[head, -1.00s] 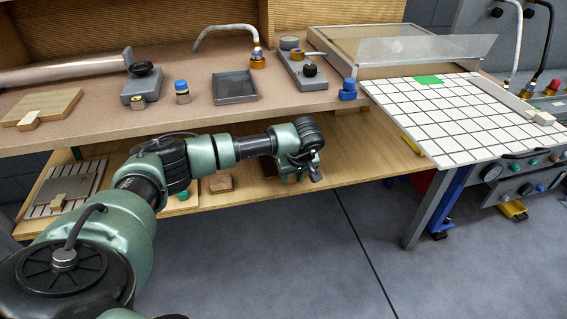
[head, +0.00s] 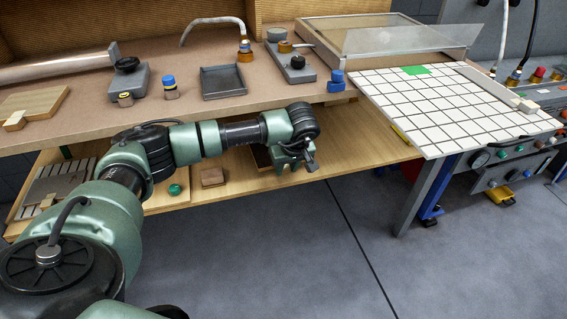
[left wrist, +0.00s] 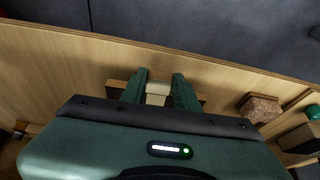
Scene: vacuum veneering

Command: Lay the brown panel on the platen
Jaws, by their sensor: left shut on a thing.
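The brown panel (left wrist: 117,92) is dark and mostly hidden by my gripper in the left wrist view; a pale handle block (left wrist: 158,92) stands on it. My left gripper (left wrist: 158,90) is shut on this handle, one finger on each side. In the head view, my left gripper (head: 292,162) points down at the lower shelf, and a dark strip of the panel (head: 261,157) shows beside it. I cannot tell whether the panel touches the shelf. The platen (head: 440,112), a white board with a dark grid and a green patch, lies at the right. My right gripper is out of view.
The bench above carries a grey tray (head: 223,82), a blue fitting (head: 336,82) and a clear-sided frame (head: 400,40). Floor in front is clear.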

